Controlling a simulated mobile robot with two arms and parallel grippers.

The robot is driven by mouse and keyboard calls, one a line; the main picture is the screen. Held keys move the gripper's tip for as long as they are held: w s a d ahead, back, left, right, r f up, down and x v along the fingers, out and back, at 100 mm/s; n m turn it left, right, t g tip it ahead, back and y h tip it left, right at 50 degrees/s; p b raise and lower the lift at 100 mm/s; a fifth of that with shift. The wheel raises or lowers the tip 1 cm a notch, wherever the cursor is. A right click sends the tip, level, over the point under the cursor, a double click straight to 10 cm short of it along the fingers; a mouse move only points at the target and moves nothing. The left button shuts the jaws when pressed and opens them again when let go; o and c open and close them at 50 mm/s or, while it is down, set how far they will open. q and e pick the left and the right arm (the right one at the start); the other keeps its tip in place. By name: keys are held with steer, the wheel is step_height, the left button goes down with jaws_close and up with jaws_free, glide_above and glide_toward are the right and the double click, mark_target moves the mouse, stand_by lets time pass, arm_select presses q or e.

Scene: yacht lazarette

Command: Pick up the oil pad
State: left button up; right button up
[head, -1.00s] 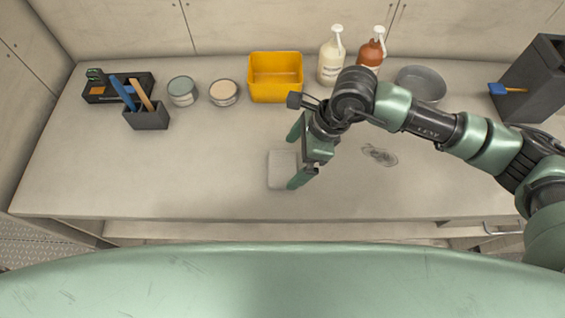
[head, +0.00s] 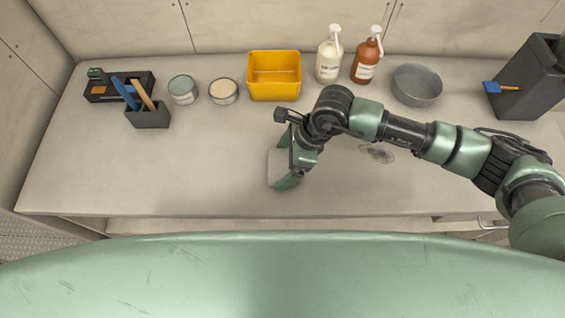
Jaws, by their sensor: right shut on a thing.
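The oil pad (head: 273,168) is a pale grey, flat pad near the middle front of the bench. My right gripper (head: 286,179) reaches in from the right and is shut on the pad, its green fingers over the pad's right side. The gripper hides part of the pad. I cannot tell whether the pad is clear of the bench top. My left gripper is not in view.
A dark stain (head: 377,153) marks the bench (head: 190,170) to the right. Along the back stand a yellow bin (head: 274,90), two pump bottles, a grey bowl (head: 417,86), two tins, a tool holder (head: 149,118) and a dark box (head: 530,80). The left front is clear.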

mark_target(284, 165)
steer(key=shift+r, duration=0.65)
step_height(284, 165, up, 19)
steer(key=b, duration=0.4)
steer(key=shift+b, duration=0.35)
steer(key=shift+f, duration=0.1)
